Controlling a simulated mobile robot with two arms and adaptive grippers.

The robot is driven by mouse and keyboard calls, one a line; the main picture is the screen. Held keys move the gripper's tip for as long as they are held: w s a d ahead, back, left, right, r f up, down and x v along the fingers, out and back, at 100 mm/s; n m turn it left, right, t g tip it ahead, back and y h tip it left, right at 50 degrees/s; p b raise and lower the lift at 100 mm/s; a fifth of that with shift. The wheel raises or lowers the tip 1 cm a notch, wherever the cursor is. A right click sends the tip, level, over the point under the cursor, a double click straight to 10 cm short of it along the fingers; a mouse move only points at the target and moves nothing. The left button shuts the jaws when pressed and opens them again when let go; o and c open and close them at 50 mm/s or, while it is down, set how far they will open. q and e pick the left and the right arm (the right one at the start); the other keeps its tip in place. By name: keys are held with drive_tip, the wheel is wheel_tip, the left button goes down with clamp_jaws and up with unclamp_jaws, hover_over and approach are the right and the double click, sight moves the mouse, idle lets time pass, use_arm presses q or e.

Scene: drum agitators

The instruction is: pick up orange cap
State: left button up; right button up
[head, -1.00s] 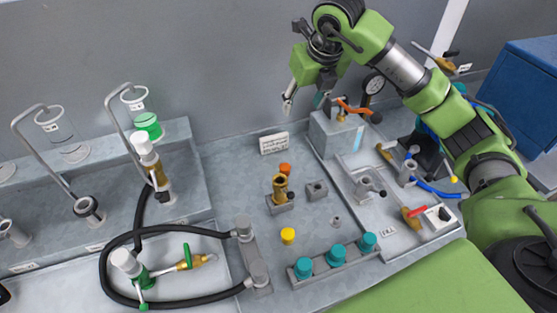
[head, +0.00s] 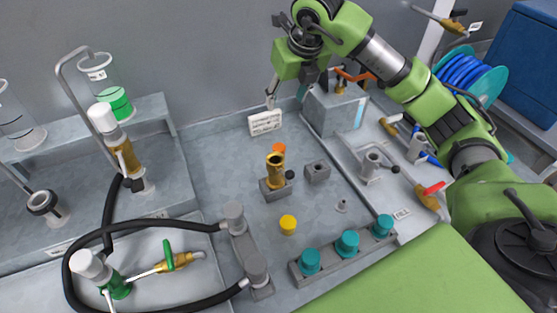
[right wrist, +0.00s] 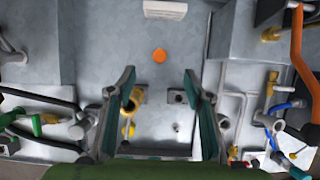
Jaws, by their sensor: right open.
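The orange cap (head: 264,149) stands on the grey bench, just behind the upright brass fitting (head: 275,167) in the head view. The right wrist view shows the cap (right wrist: 159,55) as an orange disc with clear bench around it. My right gripper (head: 286,95) is above and behind the cap in the head view, near the back wall. In the right wrist view its two teal-lined fingers (right wrist: 160,85) are spread apart with nothing between them. The cap appears centred between them and beyond their tips. My left gripper is in neither view.
A white label plate (head: 265,123) stands behind the cap. A yellow cap (head: 288,224) and a grey block (head: 317,171) are nearby. Teal caps sit on a rack (head: 329,263) at the front. A black hose (head: 160,228) loops at left.

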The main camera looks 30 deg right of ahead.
drive_tip(key=b, duration=0.7)
approach(279, 147)
drive_tip(key=x, duration=0.5)
drive_tip(key=shift+w+p, duration=0.15)
drive_tip(key=shift+p, duration=0.25)
drive_tip(key=shift+w+f+p, duration=0.1)
drive_tip(key=shift+f+p, duration=0.2)
drive_tip(key=shift+f, duration=0.25)
drive_tip(key=p+x, duration=0.1)
drive_tip(key=x, duration=0.3)
drive_tip(key=shift+f, duration=0.2)
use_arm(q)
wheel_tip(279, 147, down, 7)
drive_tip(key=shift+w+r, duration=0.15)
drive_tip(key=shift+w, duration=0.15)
use_arm(e)
drive_tip(key=shift+c, duration=0.3)
drive_tip(key=c, duration=0.8)
